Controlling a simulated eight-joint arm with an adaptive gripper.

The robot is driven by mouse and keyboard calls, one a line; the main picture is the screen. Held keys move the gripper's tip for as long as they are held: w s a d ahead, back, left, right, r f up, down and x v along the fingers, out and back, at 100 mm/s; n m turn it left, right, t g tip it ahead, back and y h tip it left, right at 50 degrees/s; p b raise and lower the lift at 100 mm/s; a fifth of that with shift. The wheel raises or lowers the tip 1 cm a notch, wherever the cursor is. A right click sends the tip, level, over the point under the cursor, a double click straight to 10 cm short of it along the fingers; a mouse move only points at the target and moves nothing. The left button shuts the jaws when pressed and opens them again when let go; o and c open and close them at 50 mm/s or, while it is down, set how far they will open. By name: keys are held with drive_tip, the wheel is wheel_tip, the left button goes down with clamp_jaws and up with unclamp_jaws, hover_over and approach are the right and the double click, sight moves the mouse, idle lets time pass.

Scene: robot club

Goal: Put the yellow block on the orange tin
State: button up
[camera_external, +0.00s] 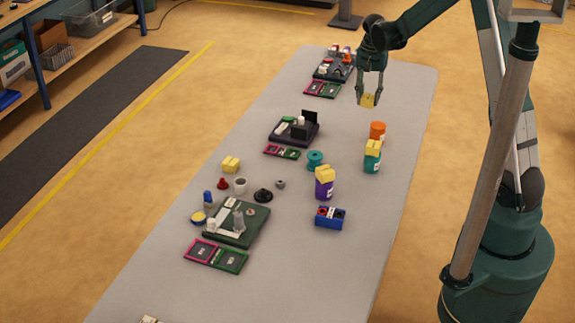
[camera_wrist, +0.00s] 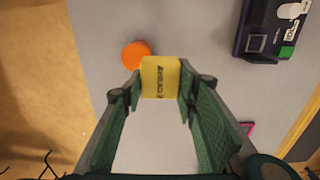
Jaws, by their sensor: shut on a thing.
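My gripper (camera_external: 369,96) is shut on a yellow block (camera_external: 367,100) and holds it in the air above the far part of the table. In the wrist view the yellow block (camera_wrist: 160,78) sits between the two fingertips (camera_wrist: 158,85), with dark lettering on its face. The orange tin (camera_external: 377,131) stands on the table near its right edge, below and a little right of the held block. In the wrist view the orange tin's top (camera_wrist: 134,54) shows just left of and beyond the block, partly hidden by it. Nothing is seen on the tin.
A teal tin (camera_external: 372,162) with a yellow block on top stands close in front of the orange tin. A purple tin (camera_external: 324,189), also topped with yellow, stands nearer. Another yellow block (camera_external: 230,165) lies at left. A dark tray (camera_external: 275,138) holds parts.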

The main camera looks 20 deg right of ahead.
drive_tip(key=shift+s+d+r, duration=0.6)
drive_tip(key=shift+s+d, duration=0.25)
drive_tip(key=shift+d, duration=0.1)
drive_tip(key=shift+s+d+r, duration=0.55)
drive_tip(key=shift+s+d, duration=0.3)
drive_tip(key=shift+d, duration=0.05)
drive_tip(key=shift+f, duration=0.1)
hover_over(379, 124)
drive_tip(key=shift+s+a+f, duration=0.1)
drive_tip(key=shift+f, duration=2.95)
drive_tip(key=shift+f, duration=1.9)
drive_tip(key=shift+f+b, duration=0.15)
drive_tip(key=shift+b, duration=0.3)
drive_tip(key=o, duration=0.9)
drive_tip(key=shift+r, duration=0.2)
